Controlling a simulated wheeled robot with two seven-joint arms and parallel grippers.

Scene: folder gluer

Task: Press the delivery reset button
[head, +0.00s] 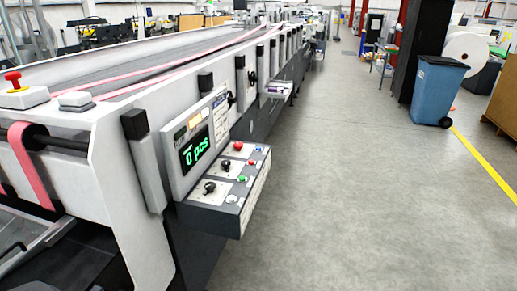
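A grey control box (205,216) juts out from the side of the long white machine, left of centre in the head view. Its sloped top carries a red button (238,146), a blue button (259,148), a small red button (251,163), a green button (242,178), a white button (231,198) and two black knobs (209,187). Above it a display (195,148) reads "0 pcs" in green. The button labels are too small to read, so I cannot tell which one is delivery reset. Neither of my grippers is in view.
The machine (125,165) with pink belts fills the left side. A red mushroom button (13,80) sits on its top at far left. Open grey floor (350,200) lies to the right. A blue wheeled bin (437,90) stands farther back, near a yellow floor line (487,168).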

